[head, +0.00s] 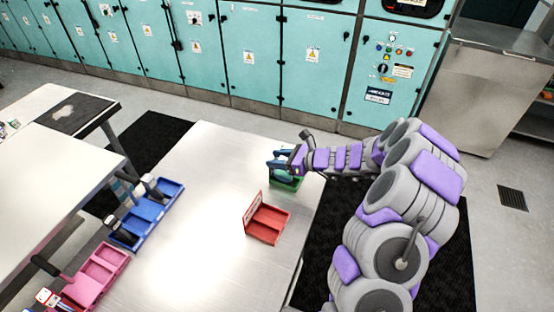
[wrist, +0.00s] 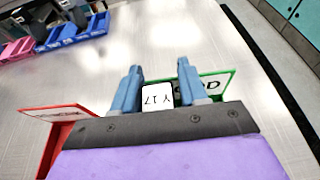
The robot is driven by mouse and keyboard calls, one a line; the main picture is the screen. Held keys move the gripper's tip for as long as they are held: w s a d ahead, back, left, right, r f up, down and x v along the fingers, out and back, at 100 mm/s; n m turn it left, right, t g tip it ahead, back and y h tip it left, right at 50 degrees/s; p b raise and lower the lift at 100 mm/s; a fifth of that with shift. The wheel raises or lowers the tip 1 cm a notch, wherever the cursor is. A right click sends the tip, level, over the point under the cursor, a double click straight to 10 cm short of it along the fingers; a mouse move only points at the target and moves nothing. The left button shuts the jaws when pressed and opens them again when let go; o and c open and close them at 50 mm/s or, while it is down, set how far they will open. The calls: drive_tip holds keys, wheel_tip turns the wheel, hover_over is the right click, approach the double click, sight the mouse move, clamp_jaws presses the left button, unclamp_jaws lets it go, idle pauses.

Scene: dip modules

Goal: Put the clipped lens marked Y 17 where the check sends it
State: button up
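The clipped lens marked Y 17 shows in the wrist view as a white label (wrist: 157,95) between my gripper's blue fingers (wrist: 158,78). The lens and clip below the label are hidden. The fingers stand apart on both sides of the label; I cannot tell whether they touch it. In the head view my gripper (head: 279,164) is at the green tray (head: 286,184) on the table's far right part and covers much of it. The tray's sign, ending in "OD", shows in the wrist view (wrist: 214,86). The red tray (head: 268,219) stands nearer, with its sign on its left side.
A blue tray (head: 157,214) with dark handled items and a pink tray (head: 100,272) stand along the table's left side. The middle of the metal table (head: 195,215) is clear. A separate white table (head: 45,165) stands left, and teal cabinets (head: 250,60) line the back.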

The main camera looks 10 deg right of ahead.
drive_tip(key=shift+o, duration=1.2)
drive_tip(key=shift+d+f, duration=0.15)
drive_tip(key=shift+d, duration=0.05)
drive_tip(key=shift+a, duration=0.45)
drive_tip(key=shift+d, duration=0.15)
